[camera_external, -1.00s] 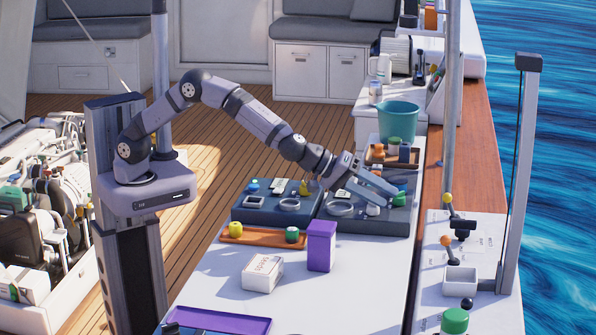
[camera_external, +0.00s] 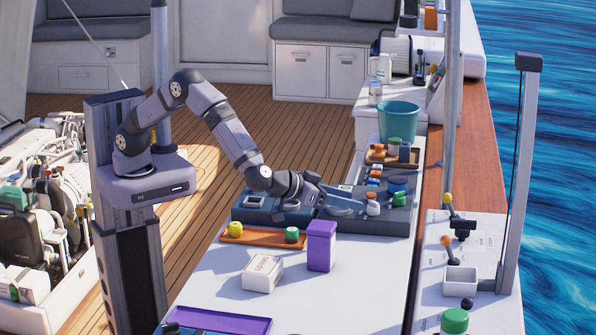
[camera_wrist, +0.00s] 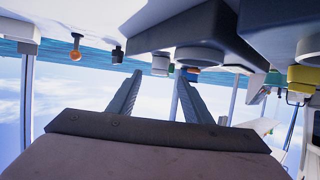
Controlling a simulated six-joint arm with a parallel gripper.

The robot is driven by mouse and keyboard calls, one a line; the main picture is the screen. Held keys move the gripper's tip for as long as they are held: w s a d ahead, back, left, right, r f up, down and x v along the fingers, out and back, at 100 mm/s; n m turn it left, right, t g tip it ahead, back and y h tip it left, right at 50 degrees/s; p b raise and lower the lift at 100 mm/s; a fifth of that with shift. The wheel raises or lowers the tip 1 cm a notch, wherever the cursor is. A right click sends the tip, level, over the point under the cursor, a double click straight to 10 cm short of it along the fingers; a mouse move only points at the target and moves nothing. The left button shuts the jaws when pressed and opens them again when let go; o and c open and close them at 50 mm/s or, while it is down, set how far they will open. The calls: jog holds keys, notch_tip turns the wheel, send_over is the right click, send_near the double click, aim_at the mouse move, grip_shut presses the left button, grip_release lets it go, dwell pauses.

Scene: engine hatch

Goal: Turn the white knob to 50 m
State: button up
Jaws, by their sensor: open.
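The white knob (camera_external: 372,209) stands on the dark blue right panel (camera_external: 372,226), next to orange knobs. My gripper (camera_external: 360,207) is low over this panel, its fingers pointing right and nearly level. The white knob is close to the fingertips in the external view; I cannot tell whether they touch. In the wrist view the scene is upside down, and my gripper (camera_wrist: 155,78) has its two fingers apart with nothing held. The markings are too small to read.
A purple box (camera_external: 321,246), a white carton (camera_external: 262,273) and an orange tray (camera_external: 262,236) stand nearer. A teal bucket (camera_external: 398,122) stands behind.

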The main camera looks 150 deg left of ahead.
aim_at(371, 206)
jog(key=shift+p+x, duration=0.7)
jog(key=shift+x, duration=2.7)
jog(key=c, duration=1)
